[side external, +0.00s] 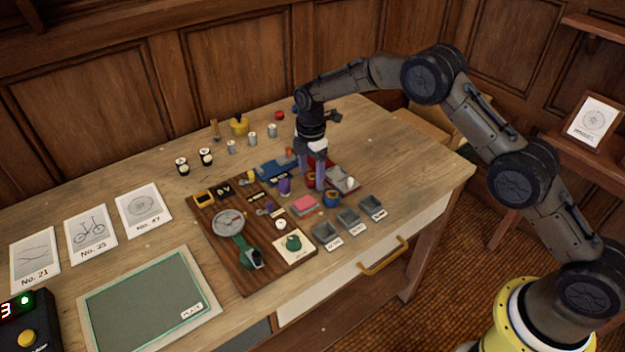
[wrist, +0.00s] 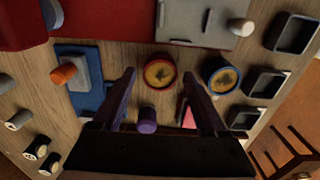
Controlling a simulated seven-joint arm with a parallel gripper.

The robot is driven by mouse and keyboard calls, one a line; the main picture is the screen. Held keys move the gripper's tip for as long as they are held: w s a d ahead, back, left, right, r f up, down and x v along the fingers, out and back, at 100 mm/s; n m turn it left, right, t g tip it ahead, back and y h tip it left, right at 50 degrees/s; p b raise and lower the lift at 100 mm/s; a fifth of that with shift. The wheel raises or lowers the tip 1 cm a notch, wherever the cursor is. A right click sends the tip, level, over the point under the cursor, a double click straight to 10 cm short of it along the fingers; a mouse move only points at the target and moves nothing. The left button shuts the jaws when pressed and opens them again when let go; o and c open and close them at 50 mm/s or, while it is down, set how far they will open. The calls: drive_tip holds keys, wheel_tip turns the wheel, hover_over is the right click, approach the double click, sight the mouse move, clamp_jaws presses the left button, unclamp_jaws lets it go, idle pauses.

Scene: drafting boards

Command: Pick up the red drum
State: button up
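The red drum (wrist: 160,72) is a short round pot with a yellowish top bearing a dark mark. In the wrist view it lies between and just beyond the tips of my gripper (wrist: 159,76), whose two fingers are spread apart with nothing held. In the side view my gripper (side external: 315,185) points down over the board, and its fingers partly hide the red drum (side external: 309,178). I cannot tell the exact height of the fingertips above it. A similar blue drum (wrist: 220,74) stands just right of the red one in the wrist view, and also shows in the side view (side external: 332,199).
Several small grey trays (side external: 349,218) line the table's front edge. A purple cylinder (side external: 284,187) and a pink block (side external: 304,204) stand close by. A wooden board (side external: 207,214) with a dial lies left. Open table is at the back right.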

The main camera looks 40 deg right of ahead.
clamp_jaws()
drive_tip(key=shift+r, duration=0.15)
